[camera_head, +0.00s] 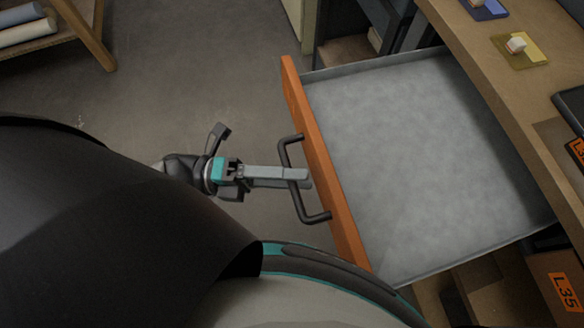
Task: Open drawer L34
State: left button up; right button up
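A drawer with an orange front (320,160) and a grey, empty inside (420,150) stands pulled far out of the wooden unit. Its own label does not show, so I cannot read whether it is L34. A black bar handle (312,217) is on the outer face of the front. My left gripper (298,178) is at the middle of this handle, with its grey fingers close together and the bar between them. My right gripper is not in view.
A wooden worktop (480,60) runs along the right, with a blue item (489,10) and a yellow item (536,52) on it. An orange L35 label (566,292) shows at the lower right. A low rack with rolls (25,30) stands at the upper left. Grey floor (190,70) lies clear between.

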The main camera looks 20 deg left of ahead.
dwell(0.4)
pick_arm(q)
jog(key=v, duration=1.5)
jog(key=shift+a, duration=0.2)
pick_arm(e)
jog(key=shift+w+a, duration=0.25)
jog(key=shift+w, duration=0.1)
